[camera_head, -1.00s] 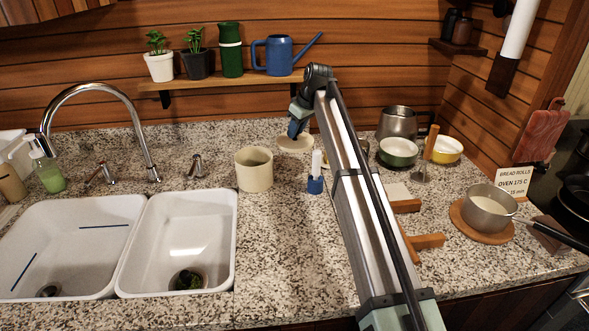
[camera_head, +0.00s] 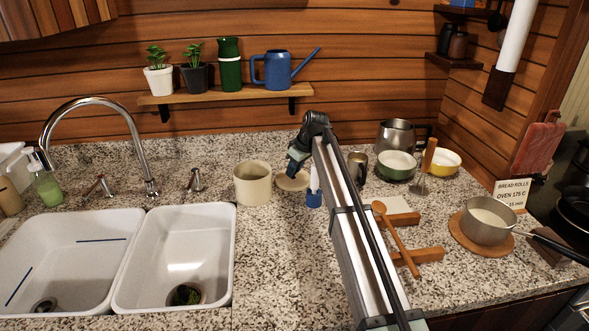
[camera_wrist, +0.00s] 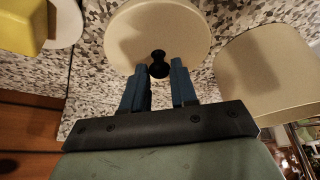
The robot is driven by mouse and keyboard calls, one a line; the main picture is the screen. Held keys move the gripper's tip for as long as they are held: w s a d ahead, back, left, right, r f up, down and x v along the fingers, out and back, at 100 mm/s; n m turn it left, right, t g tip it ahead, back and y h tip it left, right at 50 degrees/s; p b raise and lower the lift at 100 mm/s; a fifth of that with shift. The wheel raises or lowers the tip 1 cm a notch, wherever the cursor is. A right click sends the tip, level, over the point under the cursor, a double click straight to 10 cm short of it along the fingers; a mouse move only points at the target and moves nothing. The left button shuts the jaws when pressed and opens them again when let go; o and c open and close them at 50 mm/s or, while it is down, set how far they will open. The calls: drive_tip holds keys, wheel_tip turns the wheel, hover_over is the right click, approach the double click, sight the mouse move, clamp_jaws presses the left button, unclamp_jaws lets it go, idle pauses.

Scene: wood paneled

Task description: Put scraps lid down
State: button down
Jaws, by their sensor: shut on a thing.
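The scraps lid (camera_head: 293,182) is a round cream disc just right of the cream scraps crock (camera_head: 253,184), low by the counter. I cannot tell for certain whether it touches the counter. In the wrist view the lid (camera_wrist: 180,28) lies flat to the camera, with its black knob (camera_wrist: 158,62) between my blue fingertips. The crock (camera_wrist: 266,72) stands beside it, to the right in that view. My gripper (camera_head: 294,170) is shut on the lid's knob, partly hidden behind my arm in the head view.
A blue holder with a white-handled brush (camera_head: 314,198) stands close to the lid's right. A metal cup (camera_head: 357,168) and green bowl (camera_head: 396,166) are farther right. The white sinks (camera_head: 180,262) lie front left. The counter in front of the crock is clear.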

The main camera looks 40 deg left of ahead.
drive_tip(key=shift+f, duration=0.25)
drive_tip(key=c, duration=0.9)
unclamp_jaws()
drive_tip(key=v, duration=1.2)
drive_tip(key=shift+r, duration=0.2)
